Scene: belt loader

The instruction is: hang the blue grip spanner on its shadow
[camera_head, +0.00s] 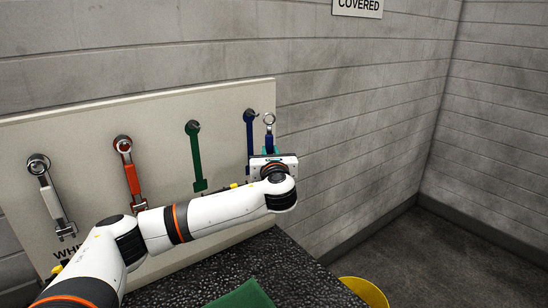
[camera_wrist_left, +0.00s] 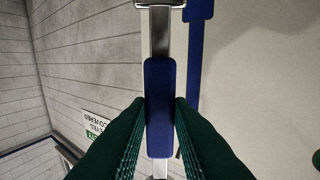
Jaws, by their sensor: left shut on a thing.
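The blue grip spanner (camera_head: 269,120) is upright in my left gripper (camera_head: 270,151), its ring end up, just right of the blue shadow (camera_head: 250,125) on the board. In the left wrist view, my left gripper's dark green fingers (camera_wrist_left: 160,104) are shut on the spanner's blue grip (camera_wrist_left: 160,80), with bare metal above and below. The blue shadow (camera_wrist_left: 195,70) runs beside the spanner there, nearly parallel and to its right. The spanner appears to be in front of the board; the exact gap is hard to tell. My right gripper is not in view.
The pale board (camera_head: 90,130) also bears a grey-handled spanner (camera_head: 52,200), a red spanner (camera_head: 130,172) and a green shadow (camera_head: 195,155). Below is a dark speckled worktop (camera_head: 300,275) with a green item (camera_head: 243,296). A yellow bin (camera_head: 366,290) stands at right.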

